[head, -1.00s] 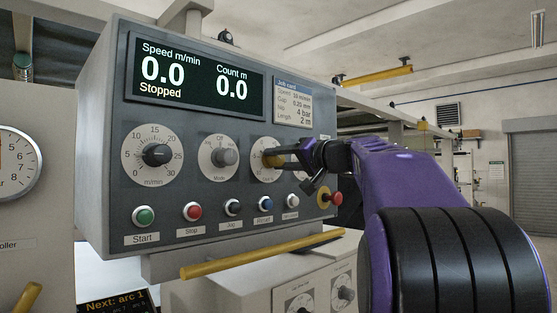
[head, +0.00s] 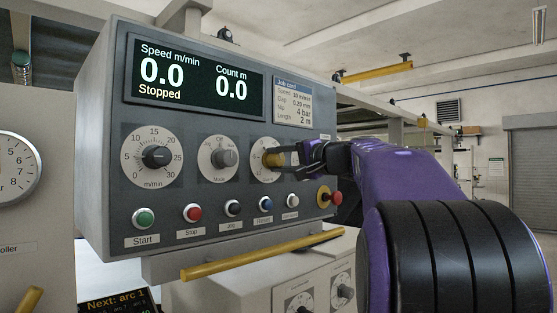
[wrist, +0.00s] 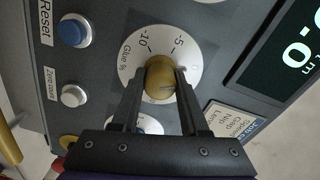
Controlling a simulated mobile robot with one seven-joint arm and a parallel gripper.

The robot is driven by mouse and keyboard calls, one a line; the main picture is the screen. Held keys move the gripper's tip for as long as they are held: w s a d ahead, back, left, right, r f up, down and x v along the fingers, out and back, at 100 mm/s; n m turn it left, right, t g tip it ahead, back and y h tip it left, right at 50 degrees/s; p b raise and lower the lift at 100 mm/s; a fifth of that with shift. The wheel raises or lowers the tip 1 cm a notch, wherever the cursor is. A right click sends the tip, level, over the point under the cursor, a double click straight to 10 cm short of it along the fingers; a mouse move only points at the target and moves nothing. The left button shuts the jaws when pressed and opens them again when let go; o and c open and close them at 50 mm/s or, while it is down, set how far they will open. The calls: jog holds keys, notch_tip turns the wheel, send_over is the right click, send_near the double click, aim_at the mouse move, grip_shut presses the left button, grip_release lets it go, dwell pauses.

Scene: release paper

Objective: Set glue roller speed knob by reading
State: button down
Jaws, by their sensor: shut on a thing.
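The brass-coloured knob (head: 272,160) sits on a white dial at the right of the grey control panel (head: 100,200). In the wrist view the knob (wrist: 160,82) is at the middle of a dial (wrist: 128,72) lettered "Glue %", with marks -10 and -5 showing. The pointer on the knob is too unclear to read.
The display (head: 195,80) reads speed 0.0, count 0.0, Stopped. A job card (head: 292,102) hangs beside it. The m/min dial (head: 154,134) and mode knob (head: 225,158) are to the left. Several buttons, a red stop knob (head: 336,198) and a yellow rail (head: 262,255) lie below.

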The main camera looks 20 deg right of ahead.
jog(key=shift+c, duration=2.1)
grip_release()
jog(key=shift+s, duration=0.2)
